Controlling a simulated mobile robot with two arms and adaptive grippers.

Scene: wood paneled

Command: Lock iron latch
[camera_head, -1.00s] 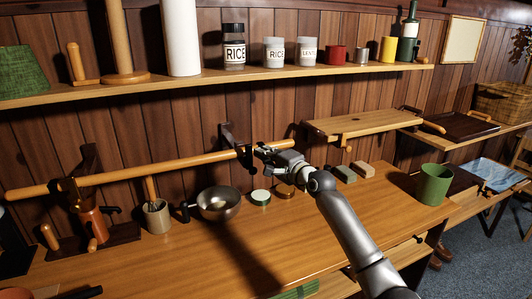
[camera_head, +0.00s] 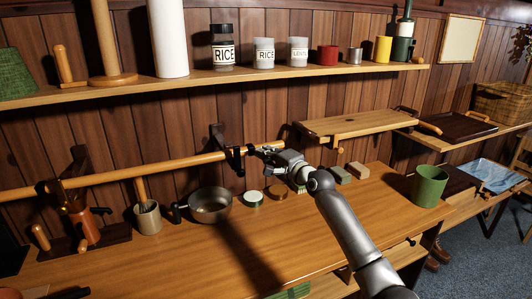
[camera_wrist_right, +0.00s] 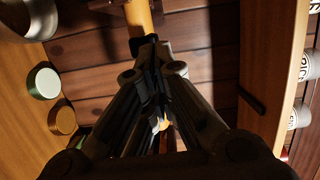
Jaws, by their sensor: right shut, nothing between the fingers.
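A dark metal bracket, which looks like the iron latch (camera_head: 217,137), is fixed to the wood-paneled wall around the right part of a long wooden bar (camera_head: 150,170). A dark part hangs in front of the bar there; I cannot tell its exact position. My right gripper (camera_head: 262,151) is shut and empty, just right of the bracket and at the bar's height. In the right wrist view the closed fingertips (camera_wrist_right: 152,62) are close to the dark metal piece (camera_wrist_right: 145,41) on the bar; I cannot tell whether they touch. My left gripper is not in view.
The shelf (camera_head: 200,79) with jars runs above the bar. On the counter (camera_head: 190,255) below stand a metal pan (camera_head: 210,205), small tins (camera_head: 253,197) and a green cup (camera_head: 430,185). A wooden board (camera_head: 360,123) juts out right of my gripper.

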